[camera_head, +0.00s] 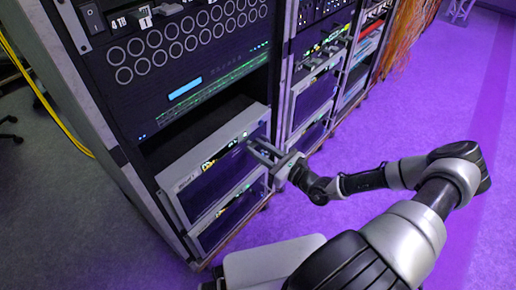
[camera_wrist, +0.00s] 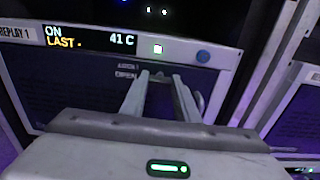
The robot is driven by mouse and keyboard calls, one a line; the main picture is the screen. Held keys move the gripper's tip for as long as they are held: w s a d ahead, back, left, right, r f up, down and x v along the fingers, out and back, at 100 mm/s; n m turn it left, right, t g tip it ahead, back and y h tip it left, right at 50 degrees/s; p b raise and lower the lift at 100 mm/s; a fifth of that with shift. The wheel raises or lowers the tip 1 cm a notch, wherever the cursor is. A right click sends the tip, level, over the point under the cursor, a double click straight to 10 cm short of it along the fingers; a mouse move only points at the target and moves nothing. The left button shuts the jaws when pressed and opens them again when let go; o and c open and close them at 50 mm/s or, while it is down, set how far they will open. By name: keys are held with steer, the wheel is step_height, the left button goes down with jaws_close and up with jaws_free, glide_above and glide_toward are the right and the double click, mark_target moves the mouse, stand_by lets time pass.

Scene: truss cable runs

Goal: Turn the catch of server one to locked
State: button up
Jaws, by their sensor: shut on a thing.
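Server one (camera_head: 212,188) is a silver-framed unit with a dark front, low in the near rack. In the wrist view its bezel (camera_wrist: 225,58) carries a "REPLAY 1" label, a display reading "ON", "LAST." and "41 C", a lit white square and a round blue button. My gripper (camera_head: 254,149) reaches its upper right front. In the wrist view my gripper (camera_wrist: 161,78) has its fingertips on either side of the small catch (camera_wrist: 159,76), shut on it. The fingers partly hide the catch, so its turn cannot be told. Two small labels left of it are too blurred to read.
Another similar unit (camera_head: 232,216) sits directly below server one. A dark panel with rows of round ports (camera_head: 185,40) is above. Further racks (camera_head: 313,95) stand to the right, with orange cables (camera_head: 405,35) beyond. The purple-lit floor (camera_head: 400,120) at right is clear.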

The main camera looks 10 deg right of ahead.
steer(key=shift+r+m, duration=0.1)
steer(key=shift+m, duration=0.2)
steer(key=shift+m+p, duration=2.45)
steer(key=shift+m, duration=6.15)
steer(key=o, duration=1)
steer(key=shift+o, duration=0.2)
steer(key=p+v, duration=0.1)
steer(key=v, duration=1.6)
steer(key=shift+s+d, duration=0.15)
